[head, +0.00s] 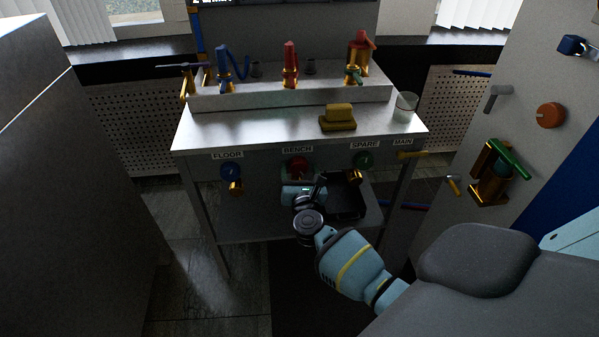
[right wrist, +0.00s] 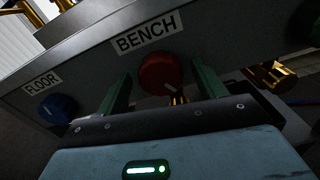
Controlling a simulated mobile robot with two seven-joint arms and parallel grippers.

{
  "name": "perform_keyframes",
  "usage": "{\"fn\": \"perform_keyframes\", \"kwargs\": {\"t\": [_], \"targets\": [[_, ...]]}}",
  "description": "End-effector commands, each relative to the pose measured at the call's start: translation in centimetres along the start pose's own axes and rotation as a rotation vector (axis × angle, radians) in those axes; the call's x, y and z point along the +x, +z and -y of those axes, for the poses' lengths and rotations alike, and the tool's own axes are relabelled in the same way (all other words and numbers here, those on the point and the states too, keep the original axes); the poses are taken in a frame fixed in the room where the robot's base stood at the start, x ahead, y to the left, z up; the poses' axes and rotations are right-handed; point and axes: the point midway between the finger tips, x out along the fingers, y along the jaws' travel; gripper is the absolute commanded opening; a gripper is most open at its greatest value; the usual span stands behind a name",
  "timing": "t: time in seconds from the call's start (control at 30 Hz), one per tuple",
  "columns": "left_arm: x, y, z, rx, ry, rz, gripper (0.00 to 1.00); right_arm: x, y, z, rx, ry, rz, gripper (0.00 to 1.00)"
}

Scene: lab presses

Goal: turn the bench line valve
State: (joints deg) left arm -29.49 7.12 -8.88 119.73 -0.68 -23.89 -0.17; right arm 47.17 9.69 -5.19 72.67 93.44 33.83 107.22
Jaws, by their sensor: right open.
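The bench valve is a round red knob (head: 297,165) under the BENCH label on the front panel of the metal table. In the right wrist view the red knob (right wrist: 162,73) has a pale pointer mark on its lower part, with a brass fitting below it. My right gripper (head: 298,178) is just below and in front of the knob. Its two green fingers (right wrist: 159,87) stand apart on either side of the knob, and the gripper is open. The head view hides the fingers and part of the knob. My left gripper is not in view.
A blue FLOOR knob (head: 231,171) is to the left and a green SPARE knob (head: 363,160) to the right. A yellow sponge-like block (head: 338,117) and a glass beaker (head: 405,106) stand on the tabletop (head: 260,125). A black tray (head: 349,197) sits on the lower shelf.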

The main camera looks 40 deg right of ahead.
Motion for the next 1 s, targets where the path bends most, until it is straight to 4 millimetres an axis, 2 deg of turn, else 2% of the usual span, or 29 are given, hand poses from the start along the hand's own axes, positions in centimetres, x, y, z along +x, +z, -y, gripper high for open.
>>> {"fn": "perform_keyframes", "kwargs": {"t": [0.2, 0.53, 0.77, 1.0], "targets": [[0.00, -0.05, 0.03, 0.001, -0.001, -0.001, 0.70, 0.01, -0.01, 0.01, 0.000, 0.000, 0.000, 0.68], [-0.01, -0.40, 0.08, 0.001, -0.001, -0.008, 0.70, -0.02, -0.02, 0.02, 0.000, 0.000, 0.000, 0.25], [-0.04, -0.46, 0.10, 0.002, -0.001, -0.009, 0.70, -0.03, -0.02, 0.02, -0.016, -0.001, -0.001, 0.25], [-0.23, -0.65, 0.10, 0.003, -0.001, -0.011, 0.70, -0.03, 0.02, -0.03, -0.118, -0.002, -0.001, 0.25]]}}
